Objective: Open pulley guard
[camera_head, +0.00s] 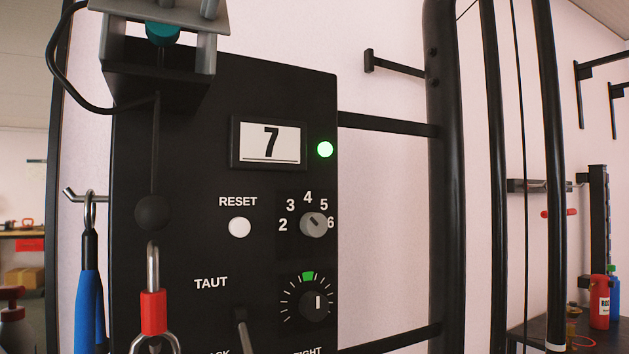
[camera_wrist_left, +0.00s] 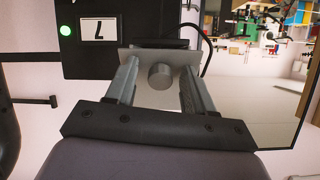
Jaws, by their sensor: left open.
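The pulley guard appears to be a grey plate (camera_head: 155,12) at the top left of the black machine panel (camera_head: 270,100), partly cut off by the frame's top. A teal pulley (camera_head: 163,32) shows just under it, with a cable running down to a black ball (camera_head: 152,212). In the left wrist view the light grey plate (camera_wrist_left: 143,56) faces me with a round grey knob (camera_wrist_left: 160,76) standing out of it. My left gripper (camera_wrist_left: 159,64) is open, one finger on each side of the knob, with gaps visible on both sides. My right gripper is out of view.
The panel carries a display (camera_head: 270,143) reading 7, a lit green lamp (camera_head: 325,149), a white reset button (camera_head: 239,227), a selector knob (camera_head: 314,225) and a dial (camera_head: 317,304). A red-collared carabiner (camera_head: 153,312) hangs below the ball. Black rack posts (camera_head: 447,200) stand to the right.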

